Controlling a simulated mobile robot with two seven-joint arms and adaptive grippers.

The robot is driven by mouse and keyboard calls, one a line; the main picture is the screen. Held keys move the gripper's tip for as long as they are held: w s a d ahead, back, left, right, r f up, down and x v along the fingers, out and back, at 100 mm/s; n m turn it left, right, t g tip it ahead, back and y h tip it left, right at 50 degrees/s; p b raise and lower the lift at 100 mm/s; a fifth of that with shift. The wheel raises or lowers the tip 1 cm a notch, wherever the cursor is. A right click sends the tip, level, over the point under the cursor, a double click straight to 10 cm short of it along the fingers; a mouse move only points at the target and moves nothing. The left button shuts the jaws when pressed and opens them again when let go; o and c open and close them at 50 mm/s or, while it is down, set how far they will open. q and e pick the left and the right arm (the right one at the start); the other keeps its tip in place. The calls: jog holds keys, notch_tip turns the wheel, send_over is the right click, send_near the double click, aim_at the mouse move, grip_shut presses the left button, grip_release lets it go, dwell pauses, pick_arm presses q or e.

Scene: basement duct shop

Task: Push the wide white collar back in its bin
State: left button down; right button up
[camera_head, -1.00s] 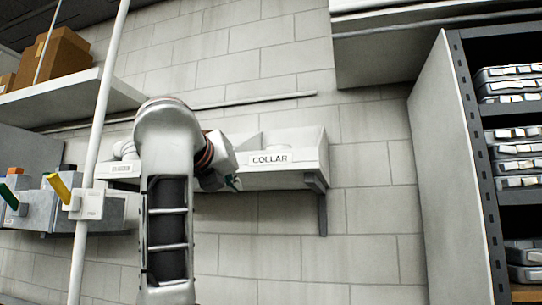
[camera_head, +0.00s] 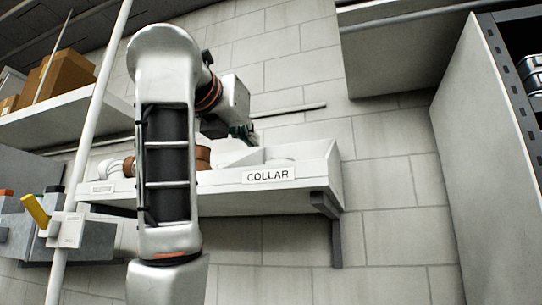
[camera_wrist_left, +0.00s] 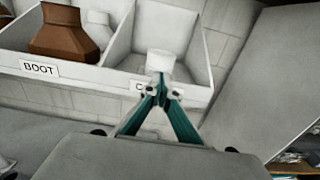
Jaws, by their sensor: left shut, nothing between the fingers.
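The wide white collar (camera_wrist_left: 162,62) shows in the left wrist view at the front of the bin marked COLLAR, partly behind my fingertips. In the head view only a pale rim (camera_head: 281,160) shows above the front wall of that bin (camera_head: 318,168). My left gripper (camera_wrist_left: 160,88) is shut and empty, with its teal fingers pointing at the collar. I cannot tell whether the tips touch it. In the head view my left gripper (camera_head: 246,133) is above the bin row, left of the COLLAR label. My right gripper is not in view.
A brown boot (camera_wrist_left: 64,36) sits in the neighbouring BOOT bin. White pipe fittings (camera_head: 112,168) lie in the left bin. A slanting white pole (camera_head: 88,140) stands at left. A tall cabinet (camera_head: 490,150) is at right, with bare wall between it and the bins.

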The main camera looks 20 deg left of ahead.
aim_at(274, 159)
pick_arm(q)
jog(key=w+p, duration=0.3)
jog(key=w, duration=0.7)
jog(key=shift+w+d, duration=0.15)
jog(key=shift+w, duration=0.25)
jog(key=shift+w+p, duration=0.3)
jog(key=shift+w, duration=0.35)
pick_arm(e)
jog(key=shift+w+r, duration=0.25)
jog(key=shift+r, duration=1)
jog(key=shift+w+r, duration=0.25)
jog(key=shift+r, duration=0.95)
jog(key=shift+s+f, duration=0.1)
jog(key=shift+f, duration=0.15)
